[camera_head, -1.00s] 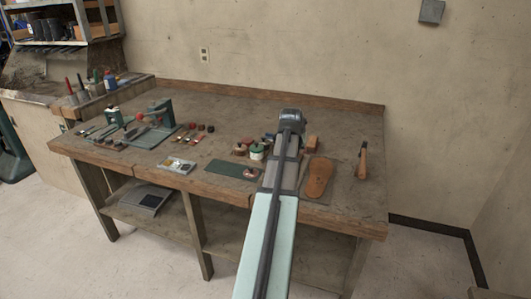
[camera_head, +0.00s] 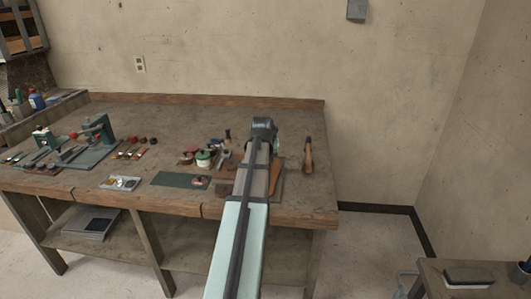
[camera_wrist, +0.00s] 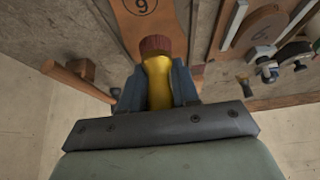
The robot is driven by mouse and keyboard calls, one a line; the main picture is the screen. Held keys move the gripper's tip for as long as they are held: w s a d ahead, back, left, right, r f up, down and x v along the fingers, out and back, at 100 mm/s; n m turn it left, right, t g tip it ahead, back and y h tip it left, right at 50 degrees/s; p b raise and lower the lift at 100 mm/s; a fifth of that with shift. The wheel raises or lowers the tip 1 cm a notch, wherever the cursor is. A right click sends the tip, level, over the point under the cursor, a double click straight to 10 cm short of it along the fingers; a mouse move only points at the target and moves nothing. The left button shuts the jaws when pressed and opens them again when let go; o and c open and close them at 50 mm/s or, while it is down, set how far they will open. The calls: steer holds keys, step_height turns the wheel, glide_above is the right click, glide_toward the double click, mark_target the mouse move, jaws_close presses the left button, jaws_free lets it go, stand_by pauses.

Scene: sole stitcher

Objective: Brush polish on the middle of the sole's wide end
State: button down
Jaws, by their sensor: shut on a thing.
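The tan sole (camera_head: 277,178) lies on the bench, mostly hidden behind my arm in the head view. In the wrist view the sole (camera_wrist: 146,20), marked with a 9, is cut off by the top edge. My gripper (camera_wrist: 157,88) is shut on a brush (camera_wrist: 158,68) with a yellow body and a dark reddish-brown tip. The tip overlaps the sole's near part in the wrist view; I cannot tell whether they touch. In the head view my fingers and the brush are hidden by my arm.
A wooden-handled hammer (camera_head: 308,155) lies right of the sole. Left of my arm are a white-and-green tin (camera_head: 204,159), a green mat (camera_head: 181,180) and a small tray (camera_head: 121,183). A small side table (camera_head: 478,269) stands at the lower right. The back middle of the bench is clear.

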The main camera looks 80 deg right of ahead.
steer(key=shift+f, duration=2)
steer(key=shift+d+f, duration=0.4)
steer(key=shift+d, duration=4.85)
steer(key=a, duration=1)
steer(key=shift+a, duration=0.3)
steer(key=shift+w+d, duration=0.25)
steer(key=shift+d, duration=5)
steer(key=shift+a, duration=5.2)
steer(key=shift+r, duration=4)
